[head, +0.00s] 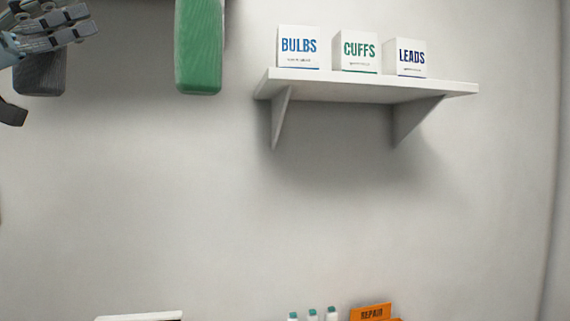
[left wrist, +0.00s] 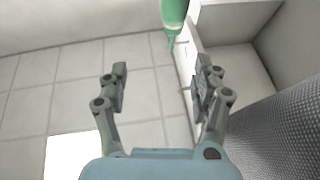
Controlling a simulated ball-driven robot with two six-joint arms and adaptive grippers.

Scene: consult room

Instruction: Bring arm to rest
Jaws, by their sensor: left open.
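My left gripper (head: 75,25) is at the top left corner of the head view, high in front of the wall. In the left wrist view the left gripper (left wrist: 162,80) has its two fingers spread apart, with nothing between them. Tiled floor shows below and beyond the fingers. My right gripper is in neither view.
A green hanging block (head: 198,60) and a dark grey one (head: 40,75) are near the gripper. A shelf (head: 370,88) holds boxes marked BULBS (head: 298,48), CUFFS (head: 355,50) and LEADS (head: 405,56). Small bottles (head: 312,314) and an orange REPAIR box (head: 371,312) stand low.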

